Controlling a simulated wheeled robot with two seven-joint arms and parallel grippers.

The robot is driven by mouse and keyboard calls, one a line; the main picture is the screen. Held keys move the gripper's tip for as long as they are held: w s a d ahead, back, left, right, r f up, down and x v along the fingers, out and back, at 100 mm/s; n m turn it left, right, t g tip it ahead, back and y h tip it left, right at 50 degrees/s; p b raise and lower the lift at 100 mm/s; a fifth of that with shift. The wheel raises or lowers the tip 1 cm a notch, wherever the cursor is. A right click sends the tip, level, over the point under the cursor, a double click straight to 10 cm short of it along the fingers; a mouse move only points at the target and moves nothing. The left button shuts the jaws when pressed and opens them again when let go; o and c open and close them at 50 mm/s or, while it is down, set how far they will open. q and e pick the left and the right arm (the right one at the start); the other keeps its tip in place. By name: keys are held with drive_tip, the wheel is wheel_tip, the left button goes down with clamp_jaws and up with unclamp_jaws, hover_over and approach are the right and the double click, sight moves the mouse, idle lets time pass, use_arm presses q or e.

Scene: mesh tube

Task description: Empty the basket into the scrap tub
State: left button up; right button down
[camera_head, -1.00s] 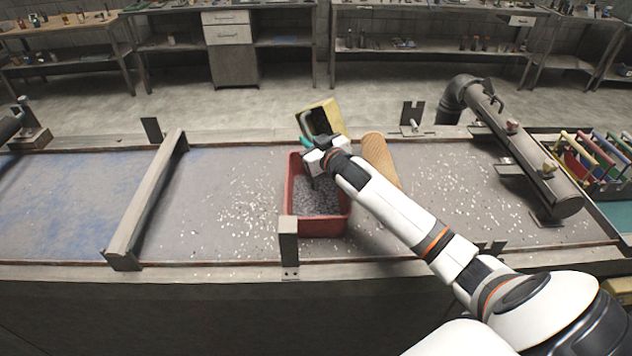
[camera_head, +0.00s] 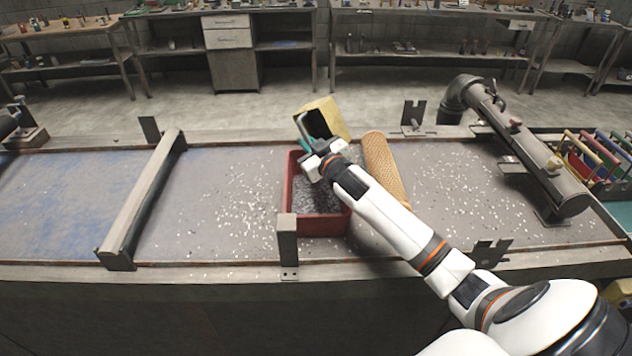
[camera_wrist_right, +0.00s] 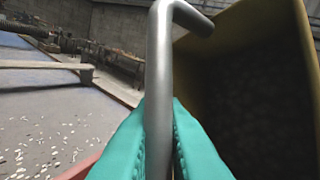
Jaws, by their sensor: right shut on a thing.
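The yellow basket (camera_head: 328,113) is tilted above the back edge of the red scrap tub (camera_head: 318,225), its dark mouth turned toward the front left. My right gripper (camera_head: 306,144) is shut on the basket's grey metal handle (camera_head: 300,122). In the right wrist view, the teal fingertips (camera_wrist_right: 158,140) pinch the handle bar (camera_wrist_right: 159,70), with the basket's shadowed inside (camera_wrist_right: 255,90) to the right. Faint pieces seem to show in there, but it is too dark to be sure. Grey scrap lies in the tub, partly hidden by my gripper. My left gripper is not in view.
A tan perforated tube (camera_head: 384,168) lies right of the tub. Pale bits are scattered over the tabletop (camera_head: 215,225). A raised crossbar (camera_head: 145,200) stands to the left, a metal bracket (camera_head: 288,245) in front of the tub, and a thick pipe (camera_head: 530,155) at right.

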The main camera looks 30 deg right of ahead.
use_arm(q)
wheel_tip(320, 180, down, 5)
drive_tip(key=b, duration=0.4)
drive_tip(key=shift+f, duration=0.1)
use_arm(e)
drive_tip(key=n, duration=0.1)
drive_tip(key=a+f+n+t, duration=0.1)
drive_tip(key=shift+s+f+n+t, duration=0.1)
drive_tip(key=shift+s+n+t, duration=0.15)
drive_tip(key=shift+n+t, duration=0.05)
use_arm(q)
drive_tip(key=shift+b, duration=0.3)
